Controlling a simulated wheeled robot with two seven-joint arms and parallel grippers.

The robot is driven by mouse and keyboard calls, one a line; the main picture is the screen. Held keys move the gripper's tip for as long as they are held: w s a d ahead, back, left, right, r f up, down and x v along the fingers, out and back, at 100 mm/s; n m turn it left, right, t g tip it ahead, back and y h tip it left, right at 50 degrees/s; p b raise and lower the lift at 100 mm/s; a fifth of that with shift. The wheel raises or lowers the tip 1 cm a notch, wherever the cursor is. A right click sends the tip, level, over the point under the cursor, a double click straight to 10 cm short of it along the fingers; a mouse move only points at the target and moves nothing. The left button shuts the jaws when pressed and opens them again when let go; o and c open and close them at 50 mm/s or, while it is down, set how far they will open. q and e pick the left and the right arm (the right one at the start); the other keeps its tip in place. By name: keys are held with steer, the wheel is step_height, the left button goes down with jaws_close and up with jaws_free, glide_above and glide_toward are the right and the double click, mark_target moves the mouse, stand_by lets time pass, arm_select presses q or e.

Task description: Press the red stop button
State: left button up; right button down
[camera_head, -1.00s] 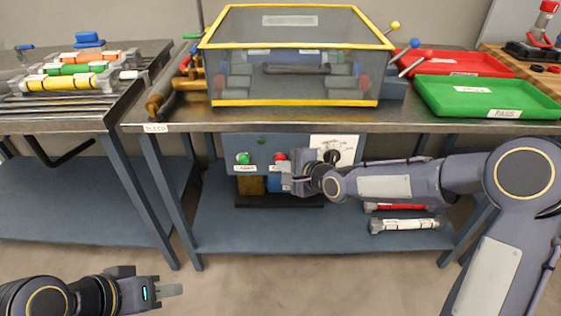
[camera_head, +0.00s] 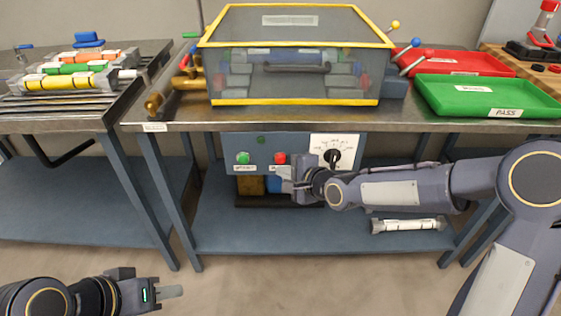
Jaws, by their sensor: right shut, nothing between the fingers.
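The red stop button (camera_head: 280,158) sits on the blue-grey control panel (camera_head: 262,143) below the table's front edge, right of a green button (camera_head: 242,158). My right gripper (camera_head: 286,184) is shut and empty, just below the red button and in front of the panel's lower part. The red button shows clear above the fingertips, with a small gap in the picture. Part of the label under the red button is covered by the gripper. My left gripper (camera_head: 170,292) is low at the bottom left, far from the panel; whether its fingers are apart is unclear.
A dial (camera_head: 333,157) on a white plate is right of the red button, close above my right wrist. A yellow-framed clear case (camera_head: 295,102) and red and green trays (camera_head: 487,98) stand on the table (camera_head: 190,121). A white cylinder (camera_head: 408,225) lies on the lower shelf.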

steer(key=s+b, duration=0.1)
steer(key=s, duration=0.3)
steer(key=shift+s, duration=0.3)
stand_by(0.6)
steer(key=s+d+r+n+g+h, duration=0.25)
steer(key=s+d+n+h, duration=0.35)
steer(key=s+d, duration=0.85)
steer(key=s+d+n+g+y, duration=0.1)
steer(key=s+d+n, duration=0.2)
steer(key=s, duration=0.4)
steer(key=s+d+n+g, duration=0.1)
steer(key=s+d+n, duration=0.15)
steer(key=s, duration=0.35)
step_height(320, 180, up, 24)
steer(key=p, duration=2.4)
steer(key=shift+s+a+f+n, duration=0.2)
steer(key=shift+a+n, duration=0.05)
steer(key=shift+n, duration=0.1)
